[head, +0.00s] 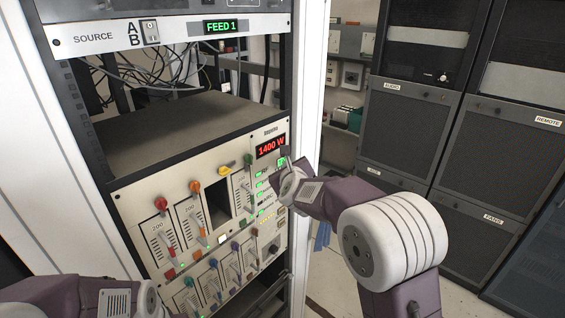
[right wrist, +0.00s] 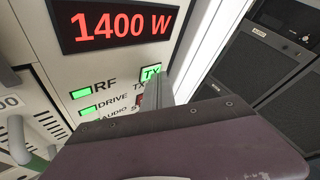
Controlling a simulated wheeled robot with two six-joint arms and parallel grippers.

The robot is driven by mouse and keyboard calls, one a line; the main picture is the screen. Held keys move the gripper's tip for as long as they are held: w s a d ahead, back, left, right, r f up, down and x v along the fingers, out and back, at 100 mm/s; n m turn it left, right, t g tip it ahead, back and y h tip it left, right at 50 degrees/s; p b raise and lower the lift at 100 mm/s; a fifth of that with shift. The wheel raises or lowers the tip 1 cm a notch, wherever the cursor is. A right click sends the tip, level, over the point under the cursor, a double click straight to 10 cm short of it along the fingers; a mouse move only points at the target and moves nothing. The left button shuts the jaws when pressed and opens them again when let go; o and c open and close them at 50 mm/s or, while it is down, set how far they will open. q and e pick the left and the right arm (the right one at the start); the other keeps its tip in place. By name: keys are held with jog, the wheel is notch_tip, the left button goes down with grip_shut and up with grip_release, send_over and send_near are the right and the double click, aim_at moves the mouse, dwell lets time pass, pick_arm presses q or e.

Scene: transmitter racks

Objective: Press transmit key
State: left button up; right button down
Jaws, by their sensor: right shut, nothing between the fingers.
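The transmit key, marked TX (right wrist: 151,72), glows green below the red 1400 W display (right wrist: 117,28) in the right wrist view. In the head view the green key (head: 281,162) sits at the right edge of the transmitter panel. My right gripper (right wrist: 160,80) is shut and empty, with its fingertips at the lower right edge of the key. The fingers cover part of the panel there, and I cannot tell whether they touch the key. It also shows in the head view (head: 289,163). My left arm is at the bottom left; its fingers are not visible.
Below and left of the display (head: 270,146) are green RF, DRIVE and AUDIO lamps and several coloured-knob levers. A SOURCE A/B switch (head: 151,33) and FEED 1 sign (head: 222,27) are above. Dark cabinets (head: 408,135) stand at right. The white rack post (head: 310,110) is close beside my right gripper.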

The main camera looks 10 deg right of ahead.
jog(key=shift+s+d+b, duration=0.45)
jog(key=shift+s+b, duration=0.15)
jog(key=shift+b, duration=0.15)
jog(key=s+d+b, duration=0.1)
jog(key=s+b, duration=0.1)
jog(key=s+d+b, duration=0.1)
jog(key=s+d, duration=0.1)
jog(key=shift+b, duration=0.4)
jog(key=shift+w, duration=0.1)
